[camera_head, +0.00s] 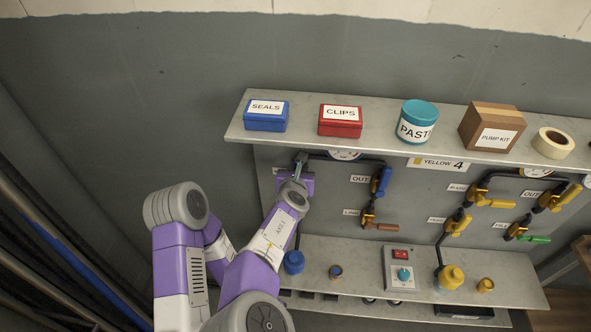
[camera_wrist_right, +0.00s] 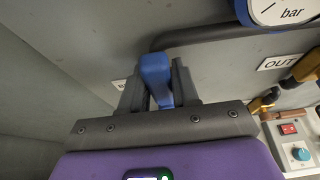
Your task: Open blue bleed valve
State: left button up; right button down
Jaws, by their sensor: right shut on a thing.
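The blue bleed valve's handle (camera_wrist_right: 157,80) stands between the two fingers of my right gripper (camera_wrist_right: 160,88) in the right wrist view. The fingers are shut on it from both sides. Its label beside it is mostly covered; only the start of a letter shows. In the head view my right gripper (camera_head: 300,160) is up against the left part of the grey panel, below the shelf, and hides the handle. The valve's body and its opening position cannot be made out. My left gripper is not in view.
A gauge (camera_wrist_right: 283,10) hangs close above right of the gripper. A blue OUT valve handle (camera_head: 382,181) and an orange-brown handle (camera_head: 384,227) are to the right. The shelf (camera_head: 300,140) overhangs with boxes on it. A control box (camera_head: 400,268) stands on the lower ledge.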

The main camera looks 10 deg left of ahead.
jog(key=shift+a, duration=0.1)
dwell(0.3)
jog(key=c, duration=0.9)
grip_release()
jog(key=shift+s, duration=0.1)
